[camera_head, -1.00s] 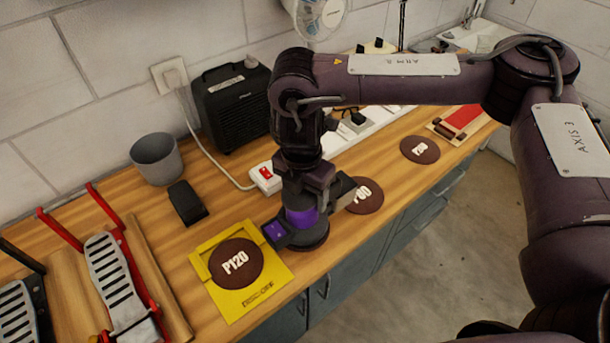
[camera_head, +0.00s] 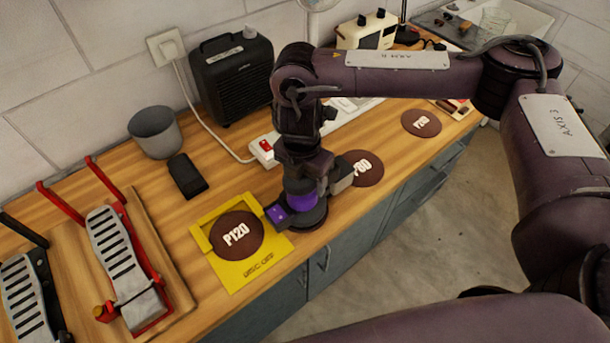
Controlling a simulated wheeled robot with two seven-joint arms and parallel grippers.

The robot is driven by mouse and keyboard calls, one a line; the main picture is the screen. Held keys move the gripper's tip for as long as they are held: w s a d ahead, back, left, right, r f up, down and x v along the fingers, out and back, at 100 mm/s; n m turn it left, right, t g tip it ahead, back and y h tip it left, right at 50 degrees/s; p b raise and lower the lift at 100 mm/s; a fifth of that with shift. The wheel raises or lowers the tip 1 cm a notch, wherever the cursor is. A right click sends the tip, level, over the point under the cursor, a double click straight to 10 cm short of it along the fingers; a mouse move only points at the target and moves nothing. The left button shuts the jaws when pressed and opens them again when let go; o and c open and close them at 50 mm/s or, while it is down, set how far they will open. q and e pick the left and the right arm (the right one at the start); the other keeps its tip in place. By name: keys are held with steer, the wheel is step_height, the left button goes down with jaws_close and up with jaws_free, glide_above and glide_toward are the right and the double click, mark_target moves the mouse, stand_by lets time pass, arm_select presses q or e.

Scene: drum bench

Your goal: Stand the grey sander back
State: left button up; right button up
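A small upright sander (camera_head: 302,197) with a purple band and a dark round base is at the front of the bench, right of the yellow pad (camera_head: 250,272). I cannot tell whether its base touches the wood. My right gripper (camera_head: 308,186) reaches down onto it from above and appears shut on it; the fingers are partly hidden. A brown disc marked P120 (camera_head: 236,236) lies on the yellow pad, beside the sander and apart from it. My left gripper is not in view.
More brown discs lie to the right, one just behind the sander (camera_head: 368,172) and one farther off (camera_head: 421,123). A black heater (camera_head: 232,78), grey cup (camera_head: 155,132), black block (camera_head: 188,176) and white power strip (camera_head: 264,150) stand behind. Pedals (camera_head: 122,262) fill the left.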

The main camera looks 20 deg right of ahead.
steer(key=shift+f, duration=0.1)
steer(key=shift+s+f, duration=0.25)
steer(key=shift+f, duration=0.1)
steer(key=o, duration=1)
steer(key=shift+f, duration=0.15)
steer(key=shift+o, duration=1.3)
steer(key=shift+w, duration=0.25)
steer(key=shift+r, duration=0.25)
steer(key=r, duration=1.3)
steer(key=shift+s+a, duration=0.2)
steer(key=shift+a, duration=0.1)
